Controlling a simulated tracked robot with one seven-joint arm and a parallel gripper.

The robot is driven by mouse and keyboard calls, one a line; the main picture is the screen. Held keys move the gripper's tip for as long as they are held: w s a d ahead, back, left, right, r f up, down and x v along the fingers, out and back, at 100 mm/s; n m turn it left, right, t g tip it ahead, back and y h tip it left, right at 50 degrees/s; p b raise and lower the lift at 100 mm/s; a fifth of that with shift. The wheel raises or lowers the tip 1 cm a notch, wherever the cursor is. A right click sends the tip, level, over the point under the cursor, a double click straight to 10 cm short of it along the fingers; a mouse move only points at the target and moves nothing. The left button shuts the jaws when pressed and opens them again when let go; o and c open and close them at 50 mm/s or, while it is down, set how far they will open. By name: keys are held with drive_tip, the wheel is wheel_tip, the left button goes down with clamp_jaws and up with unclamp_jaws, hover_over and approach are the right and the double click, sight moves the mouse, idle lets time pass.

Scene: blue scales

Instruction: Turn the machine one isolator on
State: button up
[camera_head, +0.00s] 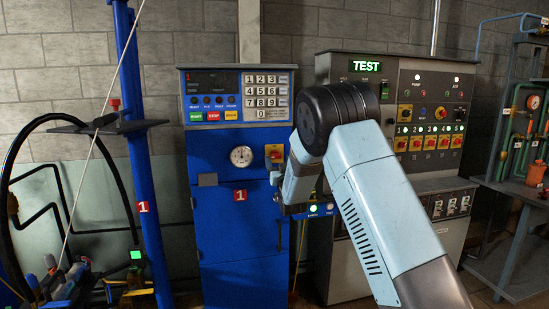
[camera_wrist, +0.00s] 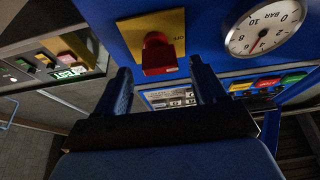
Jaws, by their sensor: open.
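The machine one isolator is a red rotary knob (camera_wrist: 158,54) on a yellow plate (camera_wrist: 128,27), fixed to the blue machine one cabinet (camera_head: 240,230). In the head view the isolator (camera_head: 273,152) shows right of the round gauge, just left of my arm. In the wrist view my gripper (camera_wrist: 160,70) is open and empty. Its two dark blue fingers stand apart, one on each side of the knob and slightly below it in the picture. I cannot tell how far the fingertips are from the panel.
A pressure gauge (camera_wrist: 267,27) sits beside the isolator. Coloured buttons (camera_head: 213,115) and a keypad (camera_head: 265,90) are above it in the head view. A grey TEST cabinet (camera_head: 400,75) with several red-and-yellow switches stands right. A blue post (camera_head: 140,170) stands left.

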sight(277, 158)
drive_tip(key=shift+x, duration=1.9)
